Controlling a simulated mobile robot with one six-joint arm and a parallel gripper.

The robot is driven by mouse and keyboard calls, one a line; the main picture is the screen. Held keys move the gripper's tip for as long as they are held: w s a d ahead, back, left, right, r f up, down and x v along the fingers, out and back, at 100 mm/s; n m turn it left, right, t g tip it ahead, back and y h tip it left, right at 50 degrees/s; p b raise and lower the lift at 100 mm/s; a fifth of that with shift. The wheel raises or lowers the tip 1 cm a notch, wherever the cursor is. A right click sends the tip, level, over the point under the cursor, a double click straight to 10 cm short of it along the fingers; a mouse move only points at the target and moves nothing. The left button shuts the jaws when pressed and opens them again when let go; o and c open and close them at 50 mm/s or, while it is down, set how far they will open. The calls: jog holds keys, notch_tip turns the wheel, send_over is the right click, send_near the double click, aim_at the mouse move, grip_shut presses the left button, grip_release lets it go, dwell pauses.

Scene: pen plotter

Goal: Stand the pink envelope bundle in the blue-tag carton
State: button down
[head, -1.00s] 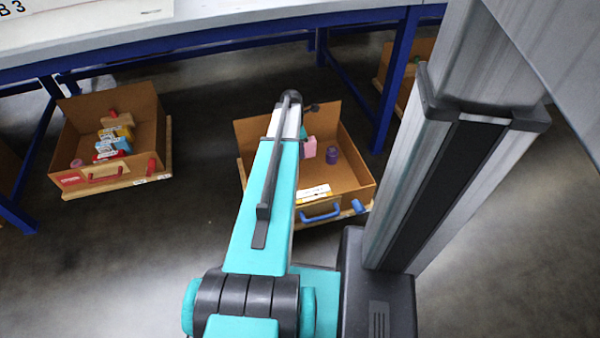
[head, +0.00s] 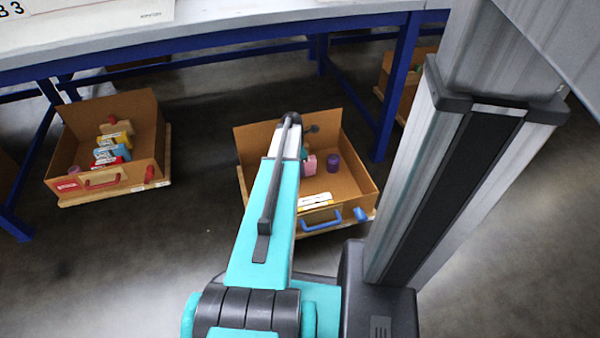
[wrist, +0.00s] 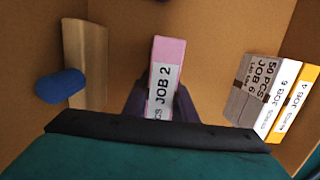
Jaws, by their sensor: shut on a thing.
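The pink envelope bundle (wrist: 166,72), with a white "JOB 2" label, is in the middle of the wrist view. My gripper (head: 306,146) is shut on it, with dark fingers beside the bundle. In the head view the pink bundle (head: 310,165) hangs roughly upright inside the right-hand carton (head: 356,178), which has a blue handle and blue tag (head: 361,214). Whether its bottom touches the carton floor is hidden. Grey (wrist: 250,88), white (wrist: 284,90) and yellow (wrist: 297,100) bundles stand at the right in the wrist view.
A wooden block (wrist: 85,55) with a blue knob (wrist: 60,84) stands at the left in the wrist view. A purple cylinder (head: 333,163) is inside the same carton. A red-handled carton (head: 147,135) with several bundles stands at left, and blue table legs (head: 396,90) rise behind.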

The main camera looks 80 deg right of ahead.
jog(key=shift+f+b, duration=0.4)
jog(key=shift+f, duration=0.95)
jog(key=shift+f, duration=0.1)
jog(key=c, duration=1.5)
grip_release()
jog(key=shift+o, duration=0.2)
jog(key=r+p, duration=0.1)
jog(key=r, duration=0.3)
jog(key=w+r+p, duration=0.1)
jog(key=r+p, duration=0.1)
jog(key=r, duration=0.2)
jog(key=r+p, duration=0.2)
jog(key=r, duration=0.2)
jog(key=shift+w+a, duration=0.15)
jog(key=shift+a, duration=0.2)
